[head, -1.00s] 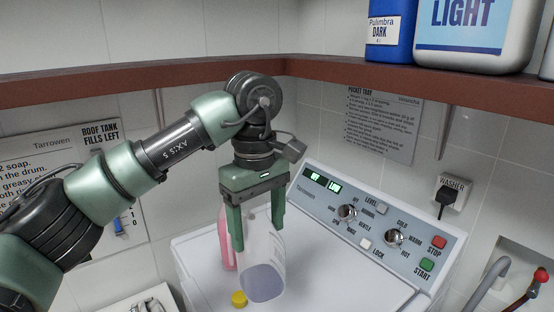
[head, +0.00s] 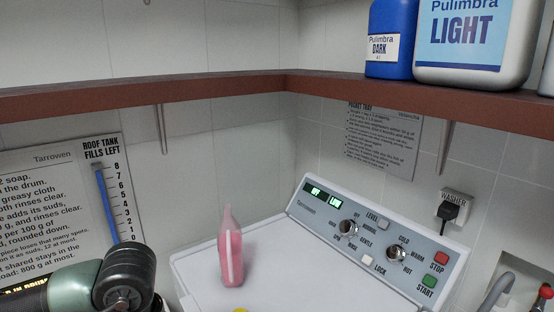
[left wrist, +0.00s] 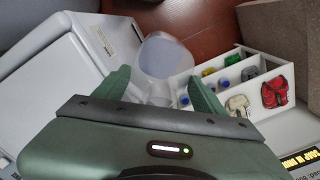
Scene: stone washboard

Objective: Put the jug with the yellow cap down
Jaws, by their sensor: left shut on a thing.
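My left gripper (left wrist: 155,90) is shut on a pale, translucent jug (left wrist: 165,55), whose round end shows between and beyond the fingertips in the left wrist view. Its handle and mouth cannot be made out. In the head view the gripper and jug are out of frame; only a part of my left arm shows at the bottom left. A sliver of a yellow cap (head: 240,309) shows at the bottom edge of the head view, on the washer top (head: 300,265), apart from the held jug. My right gripper is in neither view.
A pink bottle (head: 230,255) stands on the washer top, before the control panel (head: 375,235). Reddish floor (left wrist: 190,22) shows beyond the jug. A brown shelf (head: 230,86) runs above.

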